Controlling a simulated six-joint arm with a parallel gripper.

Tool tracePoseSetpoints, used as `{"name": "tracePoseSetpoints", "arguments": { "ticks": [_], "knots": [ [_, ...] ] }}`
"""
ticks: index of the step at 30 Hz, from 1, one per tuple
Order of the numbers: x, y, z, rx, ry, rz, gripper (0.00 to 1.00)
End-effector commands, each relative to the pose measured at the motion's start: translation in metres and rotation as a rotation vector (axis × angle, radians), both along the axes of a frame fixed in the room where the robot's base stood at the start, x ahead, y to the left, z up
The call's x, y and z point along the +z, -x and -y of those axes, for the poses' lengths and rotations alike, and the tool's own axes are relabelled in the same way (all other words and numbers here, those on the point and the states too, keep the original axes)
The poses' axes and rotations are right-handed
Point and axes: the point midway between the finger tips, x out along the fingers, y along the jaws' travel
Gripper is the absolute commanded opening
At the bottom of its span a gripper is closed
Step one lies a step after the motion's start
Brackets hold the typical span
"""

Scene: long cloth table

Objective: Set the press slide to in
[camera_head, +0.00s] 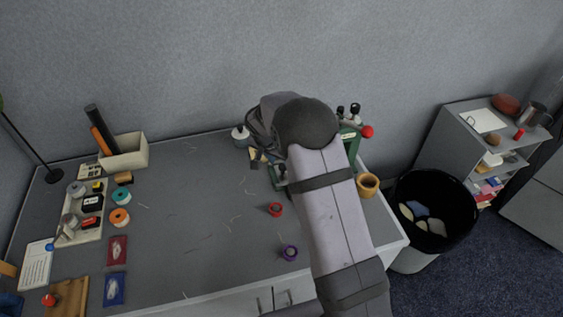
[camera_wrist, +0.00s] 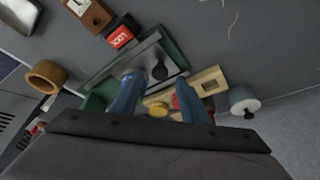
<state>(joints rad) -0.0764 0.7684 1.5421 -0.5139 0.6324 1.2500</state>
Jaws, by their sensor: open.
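The green press (camera_head: 349,146) stands at the back right of the table, mostly hidden behind my arm in the head view; a red knob (camera_head: 367,131) shows at its right. In the wrist view its green base (camera_wrist: 174,47) carries a grey plate (camera_wrist: 130,66) with a black knob (camera_wrist: 159,71), which may be the slide; I cannot tell its setting. My gripper (camera_wrist: 157,84) is open, its two blue fingers over the press, one on each side of the black knob's line. No contact shows. In the head view the gripper is hidden by my arm.
The table's middle is mostly clear.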

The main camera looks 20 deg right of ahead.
Motion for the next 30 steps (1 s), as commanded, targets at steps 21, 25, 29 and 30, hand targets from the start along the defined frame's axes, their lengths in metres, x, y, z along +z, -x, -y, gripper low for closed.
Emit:
{"name": "tracePoseSetpoints", "arguments": {
  "ticks": [21,25,29,30],
  "knots": [
    [-0.027,-0.008,0.008,0.000,0.000,0.000,0.29],
    [-0.027,-0.008,0.008,0.000,0.000,0.000,0.00],
    [-0.027,-0.008,0.009,0.000,0.000,0.000,0.00],
    [-0.027,-0.008,0.011,-0.001,0.000,0.000,0.00]
  ]
}}
